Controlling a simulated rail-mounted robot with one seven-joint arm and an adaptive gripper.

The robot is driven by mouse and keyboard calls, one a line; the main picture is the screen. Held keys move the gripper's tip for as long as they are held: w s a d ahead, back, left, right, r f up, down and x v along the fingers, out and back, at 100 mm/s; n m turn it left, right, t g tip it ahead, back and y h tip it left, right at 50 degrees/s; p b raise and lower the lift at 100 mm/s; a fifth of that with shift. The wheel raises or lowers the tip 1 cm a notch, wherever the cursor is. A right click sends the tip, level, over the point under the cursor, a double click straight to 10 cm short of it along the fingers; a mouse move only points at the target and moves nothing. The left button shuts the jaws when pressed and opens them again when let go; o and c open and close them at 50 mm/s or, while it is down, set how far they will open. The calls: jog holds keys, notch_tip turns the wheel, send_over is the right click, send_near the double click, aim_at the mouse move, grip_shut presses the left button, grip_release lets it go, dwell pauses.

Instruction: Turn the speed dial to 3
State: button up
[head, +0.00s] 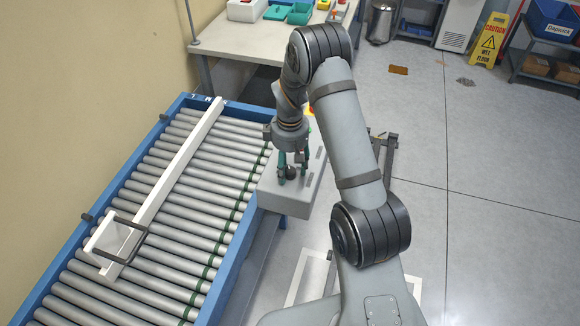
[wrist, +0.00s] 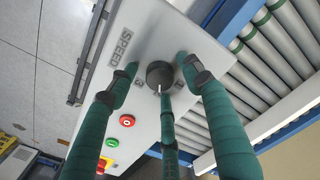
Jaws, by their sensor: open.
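The speed dial (wrist: 160,75) is a round black knob on a light grey control box (head: 285,197) beside the conveyor. A pale pointer line on the dial points down in the wrist view, towards the lone finger. My gripper (wrist: 158,88) has green fingers, spread open around the dial. In the head view my gripper (head: 292,172) is low over the box, with the dark dial between its fingers. I cannot tell whether any finger touches it.
A red button (wrist: 127,120) and a green button (wrist: 112,142) sit on the same panel, near the left finger. The roller conveyor (head: 130,245) with a white guide bar (head: 175,170) lies left of the box. A table (head: 240,42) stands behind.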

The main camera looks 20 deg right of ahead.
jog(key=shift+c, duration=0.4)
jog(key=c, duration=1.1)
jog(key=shift+m+b, duration=0.3)
jog(key=shift+b, duration=0.1)
jog(key=shift+w+f+m+b, duration=0.1)
jog(key=shift+f+m+b, duration=0.05)
jog(key=shift+m+b, duration=0.85)
jog(key=m+b, duration=0.2)
jog(key=m, duration=0.1)
jog(key=shift+b, duration=0.35)
jog(key=m+b, duration=0.3)
jog(key=m, duration=0.3)
jog(key=shift+r+b, duration=0.2)
jog(key=shift+b, duration=0.1)
jog(key=o, duration=1.2)
